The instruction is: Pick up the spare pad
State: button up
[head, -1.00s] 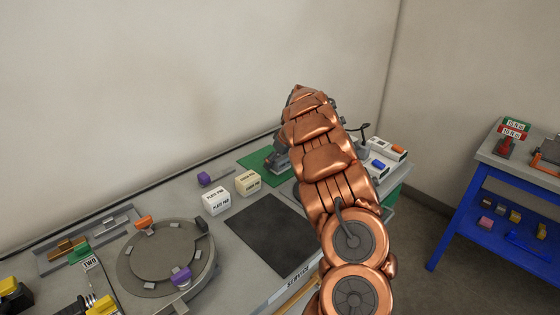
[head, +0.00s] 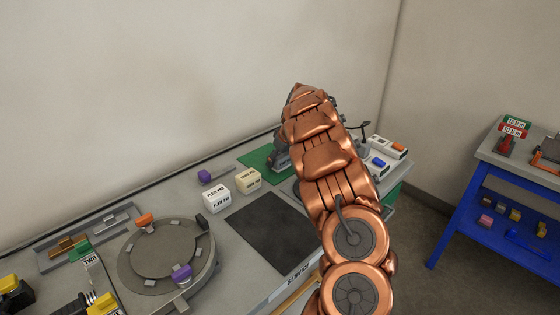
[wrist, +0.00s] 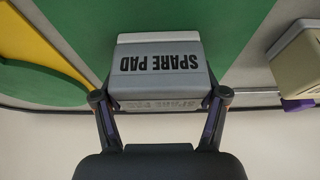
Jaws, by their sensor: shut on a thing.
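The spare pad (wrist: 158,80) is a grey block with "SPARE PAD" in black letters, upside down in the wrist view. My gripper (wrist: 160,98) is shut on it, one finger on each side. A lighter strip shows along the pad's far edge. Behind the pad is the green mat (wrist: 190,15), which also shows in the head view (head: 258,157). I cannot tell whether the pad touches the mat. In the head view my arm hides the pad, and only part of my gripper (head: 281,152) shows at the mat's right.
Two white and cream plate pads (head: 216,199) (head: 248,180) and a purple block (head: 205,176) stand left of the mat. A dark square mat (head: 270,233) lies in front, bare. A round fixture (head: 165,257) is at left. A blue cart (head: 455,225) stands at right.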

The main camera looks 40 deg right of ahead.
aim_at(281, 157)
jog(key=shift+w+r+b, duration=0.1)
jog(key=shift+r+b, duration=0.65)
jog(key=shift+r, duration=0.85)
jog(key=shift+s+r, duration=0.15)
jog(key=shift+s, duration=0.05)
jog(key=shift+s+a+b, duration=0.35)
jog(key=shift+s, duration=0.35)
jog(key=shift+s+a+b, duration=0.3)
jog(key=shift+s+b, duration=0.05)
jog(key=shift+s, duration=0.35)
jog(key=s+a+b, duration=0.1)
jog(key=s, duration=0.3)
jog(key=s+a+r+b, duration=0.1)
jog(key=s+a, duration=0.1)
jog(key=s, duration=0.1)
jog(key=s+a+b, duration=0.1)
jog(key=s+a, duration=0.1)
jog(key=s, duration=0.2)
jog(key=shift+s+r, duration=0.25)
jog(key=shift+s, duration=0.1)
